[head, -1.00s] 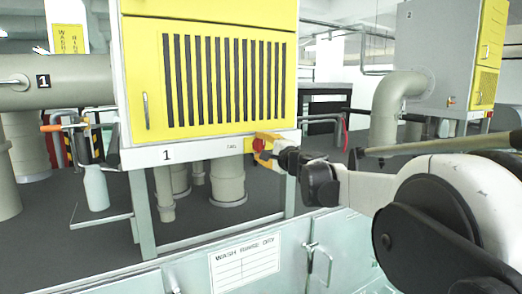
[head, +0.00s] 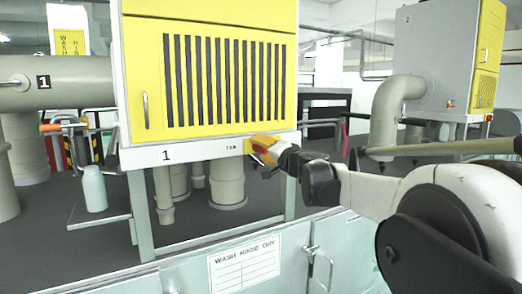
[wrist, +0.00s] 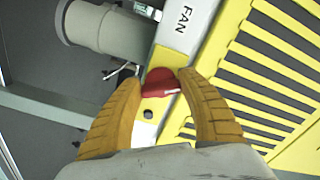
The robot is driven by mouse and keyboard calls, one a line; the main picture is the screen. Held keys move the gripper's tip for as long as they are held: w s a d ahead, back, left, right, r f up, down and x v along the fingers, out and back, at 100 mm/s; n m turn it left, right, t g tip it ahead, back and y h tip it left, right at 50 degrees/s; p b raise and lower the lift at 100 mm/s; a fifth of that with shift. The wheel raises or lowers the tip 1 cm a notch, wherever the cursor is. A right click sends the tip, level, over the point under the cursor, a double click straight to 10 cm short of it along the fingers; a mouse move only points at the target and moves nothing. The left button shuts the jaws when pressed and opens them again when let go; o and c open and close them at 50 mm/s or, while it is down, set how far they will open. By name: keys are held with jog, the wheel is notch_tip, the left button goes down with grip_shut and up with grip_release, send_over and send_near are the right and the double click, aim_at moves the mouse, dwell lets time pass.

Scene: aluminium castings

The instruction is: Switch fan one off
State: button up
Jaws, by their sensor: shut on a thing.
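Fan one's cabinet (head: 215,15) is yellow with a dark slatted grille, and a pale rail (head: 205,150) marked "1" and "FAN" runs below it. My gripper (head: 264,147) is at the right end of this rail in the head view and hides the switch there. In the wrist view, the red switch knob (wrist: 158,82) sits on a yellow plate beside the "FAN" label (wrist: 184,20). My gripper's orange fingers (wrist: 159,78) are shut on the knob, one on each side. A white mark on the knob points right in the wrist view.
Grey-green panels with a "WASH RINSE DRY" sheet (head: 245,265) stand in front, below my arm. A second cabinet (head: 440,60) marked "2" and a thick bent pipe (head: 392,105) are at the right. A pale bottle (head: 94,188) stands at the left.

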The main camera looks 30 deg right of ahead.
dwell(0.3)
jog(key=o, duration=1.2)
jog(key=shift+w, duration=0.1)
jog(key=s, duration=1.2)
jog(key=shift+d, duration=0.2)
